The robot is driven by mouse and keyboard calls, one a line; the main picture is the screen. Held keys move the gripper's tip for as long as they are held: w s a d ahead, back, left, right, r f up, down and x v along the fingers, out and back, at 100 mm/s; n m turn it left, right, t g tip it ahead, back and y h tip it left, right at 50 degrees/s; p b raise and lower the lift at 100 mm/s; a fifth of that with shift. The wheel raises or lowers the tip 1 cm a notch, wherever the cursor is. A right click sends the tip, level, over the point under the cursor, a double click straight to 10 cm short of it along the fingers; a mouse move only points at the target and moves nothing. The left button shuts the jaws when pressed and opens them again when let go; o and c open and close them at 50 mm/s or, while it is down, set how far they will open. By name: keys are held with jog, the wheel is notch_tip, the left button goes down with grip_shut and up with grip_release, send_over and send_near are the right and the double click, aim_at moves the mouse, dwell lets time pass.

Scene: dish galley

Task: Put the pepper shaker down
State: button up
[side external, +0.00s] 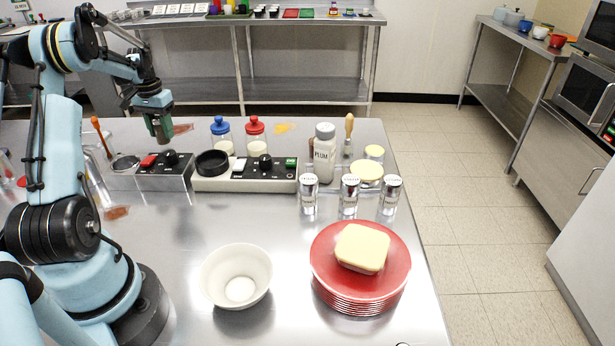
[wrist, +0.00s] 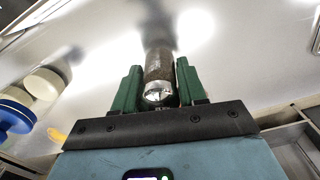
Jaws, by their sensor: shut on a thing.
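The pepper shaker (wrist: 158,66), a clear cylinder with dark brown contents and a shiny metal cap, sits between the green fingers of my gripper in the wrist view. My gripper (wrist: 157,82) is shut on it. In the side view, my gripper (side external: 160,128) points down at the far left of the steel table (side external: 185,250), behind the black-knobbed control box (side external: 165,172). The shaker is hard to make out there, mostly hidden by the fingers. I cannot tell whether its base touches the table.
Blue-lidded (side external: 221,135) and red-lidded (side external: 256,135) jars stand right of my gripper, behind a white hotplate unit (side external: 230,181). Several capped canisters (side external: 349,196) and a PLUM bottle (side external: 323,155) stand further right. A white bowl (side external: 236,276) and red plates (side external: 325,272) are in front.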

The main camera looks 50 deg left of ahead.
jog(key=shift+f, duration=0.5)
jog(key=shift+f, duration=0.15)
jog(key=o, duration=1.1)
